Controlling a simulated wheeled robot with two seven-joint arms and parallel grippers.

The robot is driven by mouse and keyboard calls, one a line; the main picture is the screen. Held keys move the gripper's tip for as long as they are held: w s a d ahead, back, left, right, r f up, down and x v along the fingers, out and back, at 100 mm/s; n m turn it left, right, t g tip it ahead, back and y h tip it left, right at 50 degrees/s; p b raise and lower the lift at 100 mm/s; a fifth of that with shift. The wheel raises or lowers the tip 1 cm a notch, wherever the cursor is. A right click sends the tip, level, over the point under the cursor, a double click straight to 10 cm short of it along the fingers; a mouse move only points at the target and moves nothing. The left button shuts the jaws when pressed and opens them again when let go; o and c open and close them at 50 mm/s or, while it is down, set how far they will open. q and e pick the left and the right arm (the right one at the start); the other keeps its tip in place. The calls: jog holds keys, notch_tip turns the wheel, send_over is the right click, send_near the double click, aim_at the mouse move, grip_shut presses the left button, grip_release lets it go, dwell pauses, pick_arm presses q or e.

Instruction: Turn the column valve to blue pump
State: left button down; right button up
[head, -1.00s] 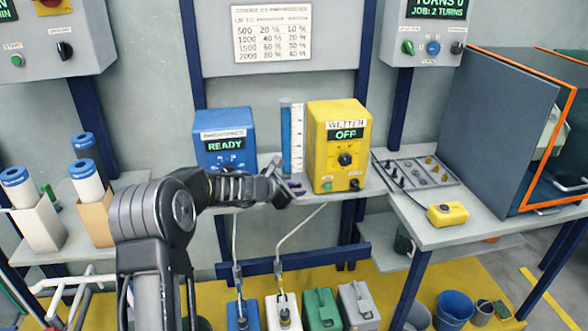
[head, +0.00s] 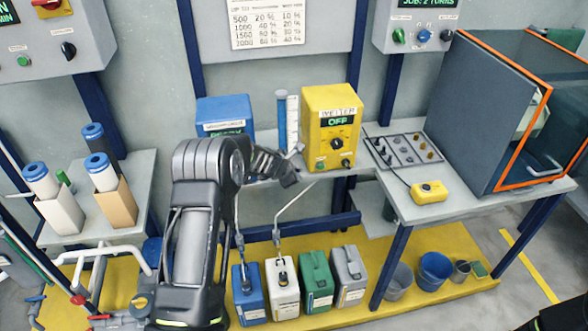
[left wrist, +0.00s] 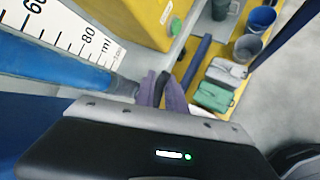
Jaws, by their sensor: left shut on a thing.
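The column (head: 293,122) is a clear upright tube with a white scale and blue content, standing between the blue pump box (head: 222,108) and the yellow wetter box (head: 344,107). In the left wrist view the column (left wrist: 75,65) runs slantwise to a grey end piece (left wrist: 123,88). My left gripper (head: 291,174) is at the column's foot, and its purple fingers (left wrist: 162,92) are shut close to that end piece. They close on the column valve, which is mostly hidden by the fingers. The blue box's display is partly covered by my arm. My right gripper is not seen.
The wetter display reads OFF. Below the shelf stand blue, white, green (head: 315,283) and grey (head: 348,276) canisters, with hoses above the first two. A bench (head: 425,208) at right holds a dark tray and a yellow pendant (head: 428,192). Buckets (head: 434,270) stand beneath.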

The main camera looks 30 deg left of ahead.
pick_arm(q)
jog(key=shift+a, duration=0.15)
jog(key=c, duration=1.7)
grip_release()
jog(key=b+v, duration=0.1)
jog(key=v, duration=0.7)
jog(key=shift+w, duration=0.1)
